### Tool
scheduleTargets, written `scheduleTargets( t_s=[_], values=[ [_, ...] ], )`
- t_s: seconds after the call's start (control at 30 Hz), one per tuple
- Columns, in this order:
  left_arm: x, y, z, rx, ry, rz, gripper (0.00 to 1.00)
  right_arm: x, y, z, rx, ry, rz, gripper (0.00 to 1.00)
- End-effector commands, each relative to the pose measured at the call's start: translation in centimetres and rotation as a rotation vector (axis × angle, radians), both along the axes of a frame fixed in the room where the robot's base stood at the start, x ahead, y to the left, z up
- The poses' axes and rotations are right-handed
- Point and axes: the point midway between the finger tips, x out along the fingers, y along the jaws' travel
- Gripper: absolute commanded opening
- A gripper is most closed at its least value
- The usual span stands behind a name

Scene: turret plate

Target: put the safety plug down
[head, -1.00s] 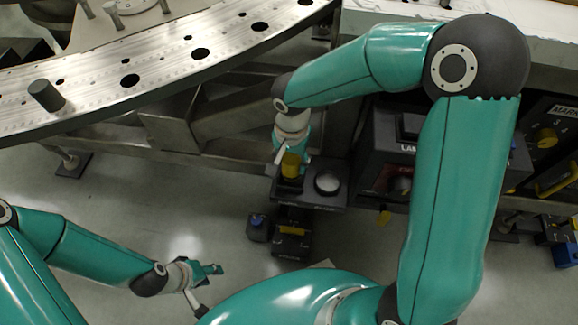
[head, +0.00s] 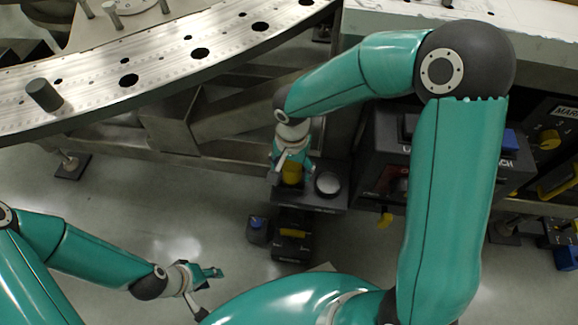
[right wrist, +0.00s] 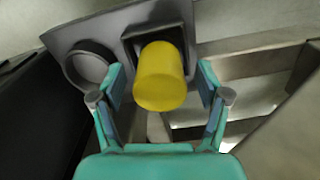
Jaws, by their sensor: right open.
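The safety plug is a yellow cylinder (head: 292,174). It stands upright in a dark square recess of a grey holder (head: 325,202), next to a round recess with a pale inside. In the right wrist view the plug (right wrist: 160,78) rises from the square recess (right wrist: 131,46). My right gripper (head: 292,162) is over the plug from above. In the right wrist view its fingers (right wrist: 160,82) are spread on both sides of the plug, with gaps between. My left gripper (head: 212,288) is open and empty at the lower left, far from the plug.
A perforated metal ring plate (head: 190,62) on a steel frame fills the upper left. A dark control box (head: 385,150) stands right of the holder, partly behind my right arm.

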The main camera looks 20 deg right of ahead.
Motion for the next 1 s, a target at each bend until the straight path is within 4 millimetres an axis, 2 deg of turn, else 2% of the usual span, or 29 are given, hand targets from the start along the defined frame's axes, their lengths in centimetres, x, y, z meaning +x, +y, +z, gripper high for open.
scheduleTargets(
  t_s=[0.13,0.23,0.5,0.7,0.83,1.0],
  values=[
    [0.0,0.0,0.4,0.0,0.0,0.0,0.4,0.1,0.0,0.8,0.0,-0.003,0.0,0.75],
    [0.0,0.0,0.9,0.0,0.0,0.0,0.4,0.1,0.0,2.2,-0.001,-0.004,0.0,0.75],
    [0.0,0.0,2.3,0.0,0.0,0.0,0.4,0.1,0.0,7.8,0.0,-0.006,-0.001,0.75],
    [0.0,0.0,3.0,0.0,0.0,0.0,0.4,0.1,0.0,10.9,0.001,-0.004,0.0,0.75],
    [0.0,0.0,3.1,0.0,0.0,0.0,0.4,0.0,0.0,11.9,0.001,-0.001,0.0,0.75],
    [0.0,0.0,3.1,0.0,0.0,0.0,0.4,0.0,0.0,12.2,0.0,0.0,0.0,0.75]
  ],
)
